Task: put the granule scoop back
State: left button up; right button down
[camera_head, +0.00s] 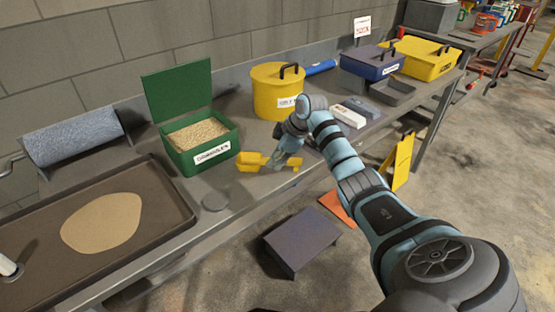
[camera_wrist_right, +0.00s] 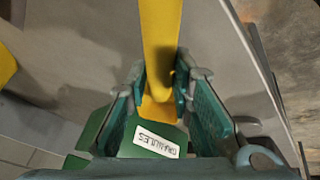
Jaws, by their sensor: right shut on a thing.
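The yellow granule scoop (camera_head: 250,162) is in the head view, low over the bench or resting on it; I cannot tell which. It lies just right of the green granules box (camera_head: 212,157), with its broad end toward the box. My right gripper (camera_head: 279,163) is shut on the scoop. In the right wrist view the scoop (camera_wrist_right: 161,40) runs between the fingers of the gripper (camera_wrist_right: 160,85), and the labelled front of the green box (camera_wrist_right: 150,140) shows below. The green box has its lid open and pale granules (camera_head: 197,134) inside. My left gripper is not in view.
A grey disc (camera_head: 215,200) lies on the bench in front of the box. A tray (camera_head: 160,245) with a tan spill (camera_head: 102,222) is at left. A yellow lidded bin (camera_head: 272,98) stands behind the gripper; a white box (camera_head: 350,117) is to its right.

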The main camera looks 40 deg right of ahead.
jog(key=c, duration=1.4)
grip_release()
jog(key=p+v, duration=0.2)
jog(key=v, duration=1)
